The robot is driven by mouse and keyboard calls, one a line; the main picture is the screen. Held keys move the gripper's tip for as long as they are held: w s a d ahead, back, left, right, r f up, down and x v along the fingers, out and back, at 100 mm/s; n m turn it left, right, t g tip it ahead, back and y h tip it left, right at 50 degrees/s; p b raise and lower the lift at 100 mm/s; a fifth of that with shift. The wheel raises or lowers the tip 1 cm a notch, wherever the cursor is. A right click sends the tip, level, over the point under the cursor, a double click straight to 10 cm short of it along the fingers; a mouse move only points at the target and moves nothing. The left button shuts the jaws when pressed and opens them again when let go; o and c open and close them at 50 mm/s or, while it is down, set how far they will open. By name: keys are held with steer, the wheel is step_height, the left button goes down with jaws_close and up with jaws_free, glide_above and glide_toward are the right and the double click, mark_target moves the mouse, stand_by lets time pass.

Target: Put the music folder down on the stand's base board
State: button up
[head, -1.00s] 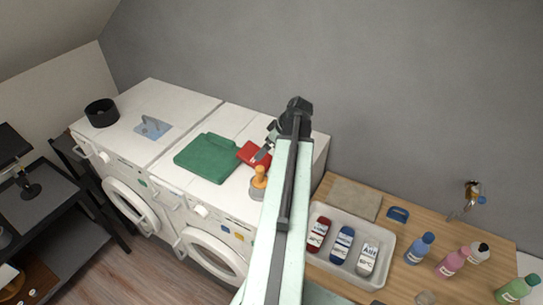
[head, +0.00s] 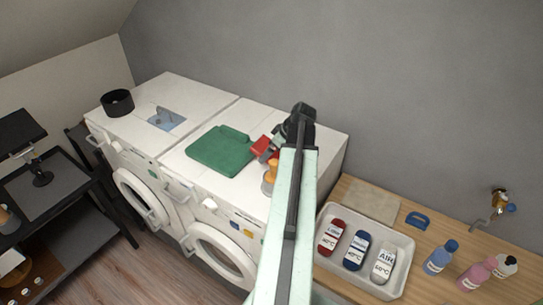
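My gripper (head: 277,150) is small in the head view, beyond the end of my arm, above the right washing machine. It is at a red object (head: 261,146), which it partly covers. I cannot tell whether the fingers touch or hold it, or whether it is the music folder. A flat green item (head: 221,152) lies on the same machine, left of the red object. A black stand with a tilted panel (head: 22,132) stands on a dark cart at the far left. I cannot make out a base board for certain.
An orange-topped object (head: 269,178) stands close to my arm. A black round pot (head: 117,102) is on the left machine (head: 177,88). At right, a wooden counter (head: 446,227) carries a white tray (head: 403,258) with three labelled bottles, and other bottles.

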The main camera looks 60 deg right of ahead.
mark_target(267, 147)
steer(key=c, duration=1.6)
steer(key=shift+o, duration=0.2)
steer(key=shift+r+p, duration=0.55)
steer(key=shift+r, duration=0.05)
step_height(267, 147, up, 3)
steer(key=p, duration=0.3)
steer(key=shift+r, duration=0.1)
steer(key=s, duration=1.8)
steer(key=shift+f+b, duration=0.3)
steer(key=shift+f, duration=0.1)
